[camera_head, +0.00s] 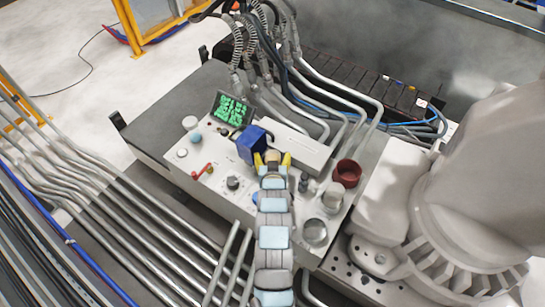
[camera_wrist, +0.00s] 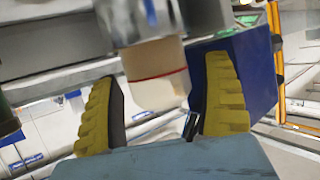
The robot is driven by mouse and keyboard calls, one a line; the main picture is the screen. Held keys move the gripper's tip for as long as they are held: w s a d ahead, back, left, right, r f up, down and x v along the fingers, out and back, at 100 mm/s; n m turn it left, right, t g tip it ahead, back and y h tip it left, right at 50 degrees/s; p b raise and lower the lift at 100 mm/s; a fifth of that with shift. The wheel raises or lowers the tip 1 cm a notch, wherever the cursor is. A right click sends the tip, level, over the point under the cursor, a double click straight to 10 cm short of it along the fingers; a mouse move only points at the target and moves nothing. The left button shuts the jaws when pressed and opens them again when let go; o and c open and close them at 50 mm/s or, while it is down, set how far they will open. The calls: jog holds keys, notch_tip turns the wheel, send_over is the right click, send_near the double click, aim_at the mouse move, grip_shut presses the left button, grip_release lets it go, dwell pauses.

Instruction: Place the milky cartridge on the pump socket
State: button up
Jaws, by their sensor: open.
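A milky, cream cylinder with a thin red line, which looks like the cartridge (camera_wrist: 155,80), is between my gripper's fingers in the wrist view. My gripper (camera_wrist: 165,110) is open, its yellow ribbed fingers on either side of it. A gap shows at the left finger; contact at the right finger cannot be told. The cartridge's upper end meets a grey metal cylinder (camera_wrist: 165,15); I cannot tell whether this is the pump socket. In the head view my gripper (camera_head: 272,160) is over the panel, beside a blue box (camera_head: 250,145). The cartridge is mostly hidden there.
The panel holds a green-lit screen (camera_head: 231,109), a red lever (camera_head: 203,171), a dark red cup (camera_head: 347,173) and a pale cylinder (camera_head: 333,196). Hoses (camera_head: 290,45) rise behind it. The blue box stands close behind the right finger in the wrist view (camera_wrist: 250,70).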

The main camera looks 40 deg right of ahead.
jog(key=shift+r, duration=0.2)
jog(key=shift+s+a+r, duration=0.3)
jog(key=shift+s+a, duration=0.05)
jog(key=p+v, duration=0.1)
jog(key=v, duration=1)
